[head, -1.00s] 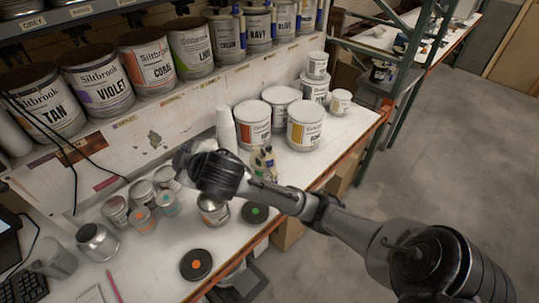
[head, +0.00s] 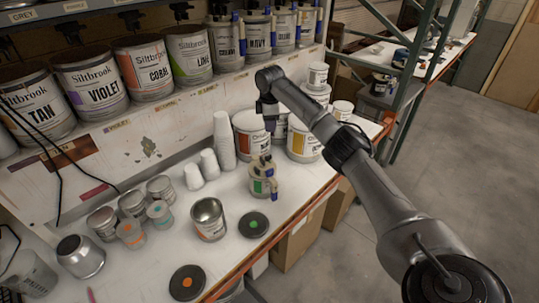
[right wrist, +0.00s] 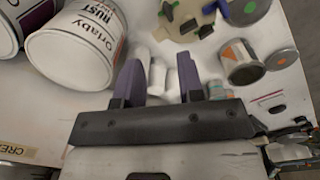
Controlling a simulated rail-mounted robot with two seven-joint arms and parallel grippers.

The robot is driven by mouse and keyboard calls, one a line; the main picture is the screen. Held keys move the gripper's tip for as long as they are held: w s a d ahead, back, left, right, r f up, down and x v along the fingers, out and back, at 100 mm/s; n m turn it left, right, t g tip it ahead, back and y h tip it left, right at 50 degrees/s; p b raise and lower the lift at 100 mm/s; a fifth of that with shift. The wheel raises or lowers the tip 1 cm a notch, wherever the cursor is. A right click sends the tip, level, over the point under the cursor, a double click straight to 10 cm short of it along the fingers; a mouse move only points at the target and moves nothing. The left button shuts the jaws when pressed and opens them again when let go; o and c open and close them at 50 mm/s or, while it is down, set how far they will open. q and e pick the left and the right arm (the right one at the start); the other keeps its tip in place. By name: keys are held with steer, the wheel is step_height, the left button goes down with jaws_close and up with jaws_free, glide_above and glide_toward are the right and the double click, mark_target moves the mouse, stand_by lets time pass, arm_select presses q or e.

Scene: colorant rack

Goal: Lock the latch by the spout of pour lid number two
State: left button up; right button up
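The right wrist view shows part of a beige lid (right wrist: 190,18) with green and black pieces at the top edge; the latch's state is unclear. My right gripper (head: 268,112) is above the back of the bench, behind and above the lid in the head view, apart from it. In the right wrist view its purple fingers (right wrist: 158,70) are spread and empty. My left gripper is out of view.
White paper cups (head: 223,142) stand behind the lid. An open metal can (head: 209,219) and a black disc with a green dot (head: 254,224) are in front. Large paint cans (head: 250,135) stand behind my right gripper. Shelf cans (head: 152,68) line the back.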

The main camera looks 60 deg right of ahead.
mark_target(268, 158)
steer(key=f+n, duration=0.1)
steer(key=f, duration=0.3)
steer(key=f+n, duration=0.1)
steer(key=f, duration=0.4)
steer(key=f+n, duration=0.1)
steer(key=f, duration=0.3)
steer(key=shift+a+f+n, duration=0.35)
steer(key=shift+f+n, duration=0.05)
steer(key=shift+c, duration=0.3)
jaws_close()
